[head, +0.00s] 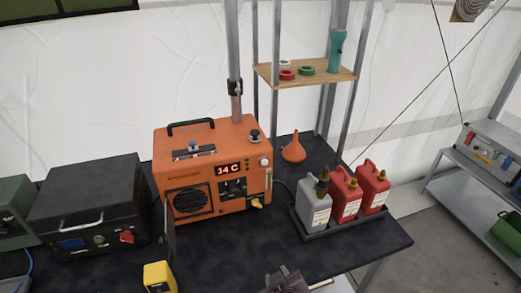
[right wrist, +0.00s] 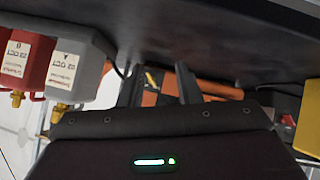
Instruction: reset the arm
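My right gripper (head: 287,281) shows at the bottom edge of the head view, dark, in front of the table's near edge, with most of its arm out of the picture. In the right wrist view its two dark fingers (right wrist: 158,84) stand apart with nothing held between them. The orange heater (right wrist: 215,88) shows beyond the fingers. My left gripper is in neither view.
On the dark table (head: 240,245) stand the orange heater (head: 190,139), a dark box (head: 85,195), a yellow item (head: 159,277), an orange funnel (head: 293,150) and a tray (head: 345,227) with one grey and two red canisters. A wooden shelf (head: 318,80) stands behind.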

